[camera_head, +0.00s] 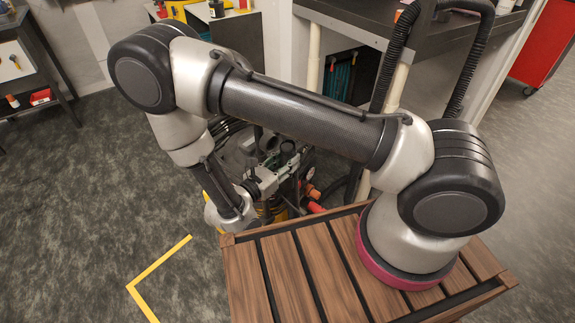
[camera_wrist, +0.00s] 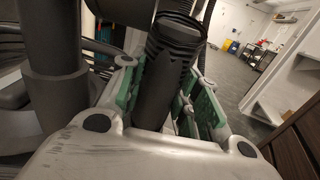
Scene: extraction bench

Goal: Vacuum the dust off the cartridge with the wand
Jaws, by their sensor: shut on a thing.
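My gripper (camera_head: 275,178) is low beside the near wooden top in the head view, among dark hoses and machine parts. In the wrist view its green-padded fingers (camera_wrist: 166,82) are closed on both sides of a dark ribbed tube, which looks like the wand (camera_wrist: 172,45). The tube's far end is out of sight. I cannot make out the cartridge for certain in either view. A dark-framed unit with teal stripes (camera_head: 341,77) stands under the bench in the head view.
The dark bench (camera_head: 455,42) is at the back, with a black corrugated hose (camera_head: 388,62) hanging over its edge. A second dark upright tube (camera_wrist: 54,75) stands close at left in the wrist view. Open floor (camera_head: 105,195) lies left, with a yellow line (camera_head: 160,262).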

